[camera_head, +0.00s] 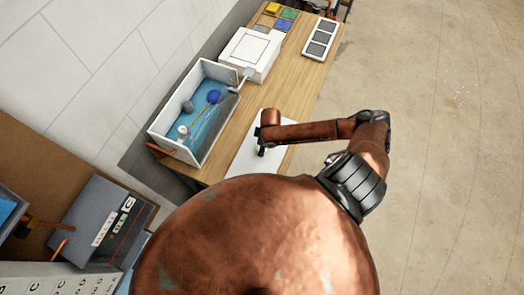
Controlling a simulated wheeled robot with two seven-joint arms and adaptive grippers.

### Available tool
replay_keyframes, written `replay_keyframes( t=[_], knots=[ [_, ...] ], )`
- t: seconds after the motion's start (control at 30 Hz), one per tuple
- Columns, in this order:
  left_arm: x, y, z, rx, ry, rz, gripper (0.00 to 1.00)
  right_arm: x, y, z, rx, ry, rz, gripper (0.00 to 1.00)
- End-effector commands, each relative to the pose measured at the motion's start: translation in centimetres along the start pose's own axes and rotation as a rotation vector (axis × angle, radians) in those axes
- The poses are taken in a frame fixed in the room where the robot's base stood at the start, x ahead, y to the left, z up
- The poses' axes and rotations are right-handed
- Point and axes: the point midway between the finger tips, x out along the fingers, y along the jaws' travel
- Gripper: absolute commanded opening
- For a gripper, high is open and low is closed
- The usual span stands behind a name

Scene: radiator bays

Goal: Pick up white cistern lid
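A flat white slab, apparently the cistern lid (244,162), lies on the wooden bench beside the open cistern. My arm covers part of it. The open white cistern (158,141) stands to its left, with blue water, a blue ball and a yellow rod inside. My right gripper (262,151) points down over the slab at the end of the copper arm coming from the right. It is small and dark, and I cannot tell whether its fingers are open or touching the slab. My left gripper is not in view.
A closed white box (250,50) stands behind the cistern. A white tray with dark panels (321,39) and several coloured blocks (279,23) are at the far end of the bench (285,85). A grey labelled box (100,222) is at lower left. The floor at right is clear.

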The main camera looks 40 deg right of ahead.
Motion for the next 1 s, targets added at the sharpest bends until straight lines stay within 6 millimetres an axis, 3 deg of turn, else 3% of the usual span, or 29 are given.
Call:
replay_keyframes(
  t=[0.27, 0.5, 0.8, 1.0],
  knots=[
    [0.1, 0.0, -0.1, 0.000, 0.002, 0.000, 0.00, -0.4, 0.1, -0.1, 0.000, 0.002, 0.001, 0.00],
    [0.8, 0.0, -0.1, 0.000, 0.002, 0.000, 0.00, -3.2, 0.2, -0.5, -0.002, 0.004, 0.003, 0.00],
    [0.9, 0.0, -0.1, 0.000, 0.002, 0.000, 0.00, -9.5, -4.2, 1.8, -0.003, 0.002, 0.001, 0.00],
    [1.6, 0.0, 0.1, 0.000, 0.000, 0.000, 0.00, -11.6, -8.2, 4.2, -0.002, 0.000, -0.003, 0.00]
  ],
)
